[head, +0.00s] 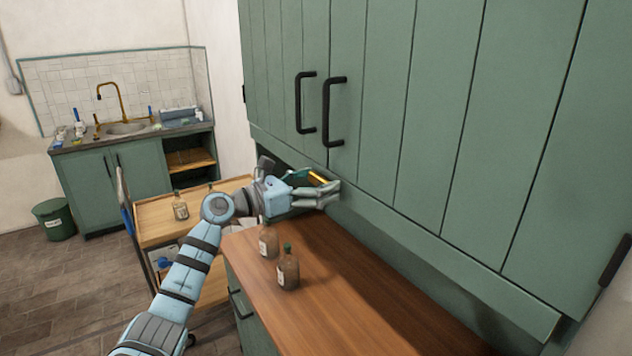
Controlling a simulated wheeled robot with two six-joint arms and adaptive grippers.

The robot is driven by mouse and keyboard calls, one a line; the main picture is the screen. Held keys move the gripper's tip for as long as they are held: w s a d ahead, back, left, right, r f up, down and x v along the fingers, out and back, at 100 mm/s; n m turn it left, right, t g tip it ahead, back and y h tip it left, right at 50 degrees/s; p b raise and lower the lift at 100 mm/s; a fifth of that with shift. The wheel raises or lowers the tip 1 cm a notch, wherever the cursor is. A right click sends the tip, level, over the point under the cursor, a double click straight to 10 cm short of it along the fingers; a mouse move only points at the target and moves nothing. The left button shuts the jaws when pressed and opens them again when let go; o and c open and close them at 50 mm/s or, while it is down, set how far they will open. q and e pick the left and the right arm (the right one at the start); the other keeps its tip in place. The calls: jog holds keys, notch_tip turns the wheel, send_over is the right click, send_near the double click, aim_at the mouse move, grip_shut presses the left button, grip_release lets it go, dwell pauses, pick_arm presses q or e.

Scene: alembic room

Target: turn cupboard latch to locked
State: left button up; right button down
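The green cupboard (432,110) fills the upper right of the head view, its doors closed. It has two black bar handles near the middle. A small gold-coloured piece (318,177) shows at my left gripper, below the handles; it may be the latch, but its setting cannot be read. My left gripper (328,193) is at the cupboard's lower edge, right by this gold piece. Its grey fingers overlap in this view, so I cannot tell if they are open or shut, or touching the piece. My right gripper is out of view.
Two brown bottles, one (288,269) with a green cap, stand on the wooden worktop (345,290) below my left gripper. A wooden trolley (160,222) with a bottle stands behind my arm. The worktop's right part is clear.

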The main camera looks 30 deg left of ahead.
pick_arm(q)
jog(key=shift+c, duration=1)
jog(key=m+b, duration=0.3)
jog(key=b, duration=0.1)
jog(key=shift+f+m, duration=0.2)
jog(key=shift+m, duration=0.2)
jog(key=m+b, duration=0.3)
jog(key=m, duration=0.1)
jog(key=shift+s+d+m, duration=0.1)
jog(key=shift+d+m, duration=0.05)
jog(key=shift+m, duration=0.15)
jog(key=shift+d+f+m+b, duration=0.1)
jog(key=shift+m+b, duration=2.2)
jog(key=shift+m, duration=2.5)
